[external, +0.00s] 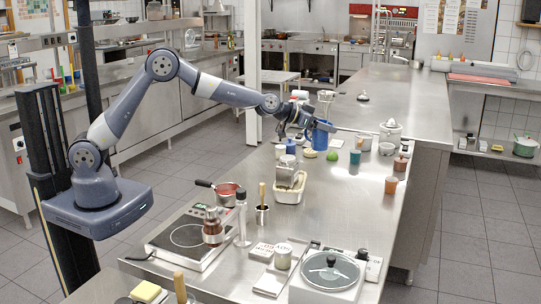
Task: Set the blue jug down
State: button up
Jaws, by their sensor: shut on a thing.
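The blue jug (320,138) is upright over the far part of the long steel counter (330,205). My gripper (308,126) comes in from the left and is shut on the jug at its upper left side. The fingers are small and partly hidden here, so the exact grip is unclear. I cannot tell whether the jug's base touches the counter or hangs slightly above it.
Close by are a small blue item (291,146), a green lime (332,156), a dark green cup (355,157), a white bowl (387,148) and a cream tub (290,192). Bare steel lies right of the tub.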

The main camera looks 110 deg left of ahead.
jog(key=w+a+f+m, duration=0.1)
jog(key=w, duration=0.6)
jog(key=shift+h, duration=0.4)
jog(key=shift+a+f+b, duration=0.2)
jog(key=shift+f+b, duration=1.55)
jog(key=shift+f, duration=3.4)
jog(key=shift+f, duration=0.1)
jog(key=shift+f, duration=0.15)
jog(key=o, duration=1.2)
jog(key=shift+c, duration=0.2)
jog(key=shift+r, duration=0.25)
